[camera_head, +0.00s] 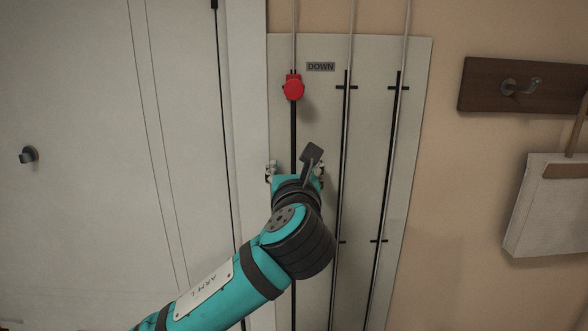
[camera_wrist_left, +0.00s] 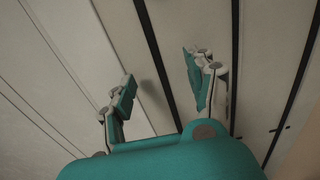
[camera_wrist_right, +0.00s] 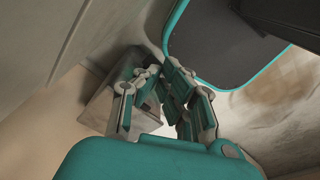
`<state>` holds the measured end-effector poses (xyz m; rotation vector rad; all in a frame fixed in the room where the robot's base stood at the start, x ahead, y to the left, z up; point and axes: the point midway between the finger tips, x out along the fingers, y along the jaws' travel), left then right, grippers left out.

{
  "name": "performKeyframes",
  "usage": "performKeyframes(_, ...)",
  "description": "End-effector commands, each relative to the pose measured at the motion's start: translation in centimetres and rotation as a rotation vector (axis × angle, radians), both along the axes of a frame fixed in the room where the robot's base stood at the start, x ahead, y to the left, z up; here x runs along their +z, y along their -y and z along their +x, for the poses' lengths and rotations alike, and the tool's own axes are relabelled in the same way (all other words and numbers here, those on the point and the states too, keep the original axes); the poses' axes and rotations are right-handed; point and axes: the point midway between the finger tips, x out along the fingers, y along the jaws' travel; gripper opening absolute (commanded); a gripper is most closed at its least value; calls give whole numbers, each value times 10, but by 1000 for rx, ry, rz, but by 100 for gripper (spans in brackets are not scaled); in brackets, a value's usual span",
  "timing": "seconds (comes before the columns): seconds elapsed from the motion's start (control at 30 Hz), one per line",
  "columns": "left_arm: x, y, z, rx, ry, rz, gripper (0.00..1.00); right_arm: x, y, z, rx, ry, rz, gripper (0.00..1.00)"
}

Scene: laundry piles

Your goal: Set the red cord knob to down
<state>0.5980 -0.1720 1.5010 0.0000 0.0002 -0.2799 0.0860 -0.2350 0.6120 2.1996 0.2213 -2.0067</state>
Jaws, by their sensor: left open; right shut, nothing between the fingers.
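The red cord knob (camera_head: 293,88) sits near the top of the leftmost black slot on the pale wall panel (camera_head: 380,150), beside the "DOWN" label (camera_head: 320,67). My left gripper (camera_head: 296,170) is in front of the same slot, well below the knob, and its fingers are apart. In the left wrist view the open left fingers (camera_wrist_left: 160,90) stand either side of a black slot, with nothing between them. The knob does not show in that view. My right gripper (camera_wrist_right: 173,90) shows only in the right wrist view, shut and empty, away from the panel.
Two more slots with thin cords (camera_head: 344,160) run down the panel to the right. A white door with a dark handle (camera_head: 30,155) is at the left. A wooden hook rack (camera_head: 480,85) and a hanging white bag (camera_head: 540,215) are at the right.

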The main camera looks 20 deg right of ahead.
Motion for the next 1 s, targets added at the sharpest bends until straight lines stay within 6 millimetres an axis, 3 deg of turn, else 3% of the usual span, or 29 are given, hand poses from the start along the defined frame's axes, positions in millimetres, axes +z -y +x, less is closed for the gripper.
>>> performKeyframes(0.3,0,-2,-9,-1,1,0,56,0,2,0,1,1,-3,0)
performKeyframes(0.7,0,-24,-86,-4,3,-1,56,0,1,0,0,0,-1,0)
performKeyframes(1.0,0,-33,-114,0,0,0,56,0,0,0,0,0,-1,0)
